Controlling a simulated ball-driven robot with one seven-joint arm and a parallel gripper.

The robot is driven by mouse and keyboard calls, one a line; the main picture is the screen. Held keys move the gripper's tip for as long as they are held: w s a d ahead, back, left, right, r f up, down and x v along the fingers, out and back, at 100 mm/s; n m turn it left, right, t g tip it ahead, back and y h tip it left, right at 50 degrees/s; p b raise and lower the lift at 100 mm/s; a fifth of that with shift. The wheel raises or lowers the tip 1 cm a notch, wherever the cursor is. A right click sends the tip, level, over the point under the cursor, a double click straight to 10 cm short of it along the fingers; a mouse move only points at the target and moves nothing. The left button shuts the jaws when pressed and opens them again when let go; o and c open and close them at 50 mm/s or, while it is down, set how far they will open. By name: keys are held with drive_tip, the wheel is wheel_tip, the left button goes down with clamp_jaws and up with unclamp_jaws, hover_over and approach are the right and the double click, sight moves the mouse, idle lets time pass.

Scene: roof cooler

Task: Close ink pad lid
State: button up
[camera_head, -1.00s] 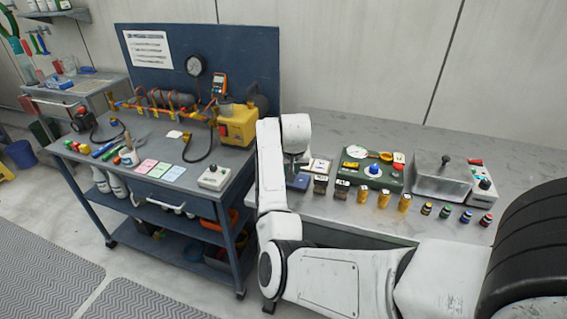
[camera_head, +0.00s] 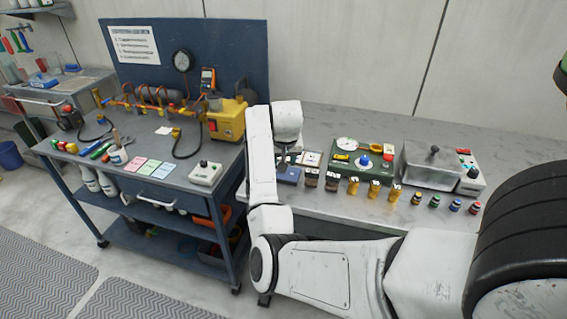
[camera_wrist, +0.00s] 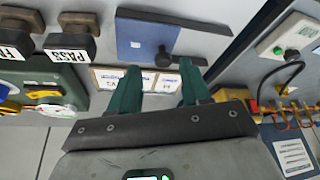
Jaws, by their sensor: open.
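A blue ink pad (camera_head: 289,176) lies on the grey bench, partly hidden behind my arm in the head view. In the wrist view the blue ink pad (camera_wrist: 138,45) shows ahead of my fingertips, with a small dark knob on it and a long dark bar along its far edge. I cannot tell for sure which part is the lid or how far it is tilted. My gripper (camera_wrist: 159,75) is open, its two teal fingers apart with nothing held between them. The fingertips look close to the pad; contact is not clear. In the head view my gripper is mostly hidden by my arm.
A tray of white cards (camera_wrist: 108,79) lies under my fingers. The PASS stamp (camera_wrist: 70,45) and another stamp stand beside the pad. A green case (camera_head: 350,172) and a metal box (camera_head: 425,166) stand farther right. A blue cart (camera_head: 165,203) is at left.

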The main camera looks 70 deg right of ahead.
drive_tip(key=v, duration=0.8)
drive_tip(key=shift+r, duration=0.3)
drive_tip(key=shift+a+f, duration=0.1)
drive_tip(key=shift+a, duration=0.1)
drive_tip(key=s+a+f+n, duration=0.2)
drive_tip(key=a+f+n, duration=0.2)
drive_tip(key=a+f, duration=0.45)
drive_tip(key=s+a+f+n, duration=0.25)
drive_tip(key=a+f, duration=0.35)
drive_tip(key=a, duration=0.5)
drive_tip(key=s+a+f+n+y, duration=0.2)
drive_tip(key=s+a, duration=0.3)
drive_tip(key=a, duration=0.3)
drive_tip(key=s+a+f+n+g+y, duration=0.1)
drive_tip(key=s+a+f+n, duration=0.2)
drive_tip(key=a, duration=0.6)
drive_tip(key=shift+s+f+n+y, duration=0.4)
drive_tip(key=shift+s+f, duration=0.3)
drive_tip(key=shift+s, duration=0.5)
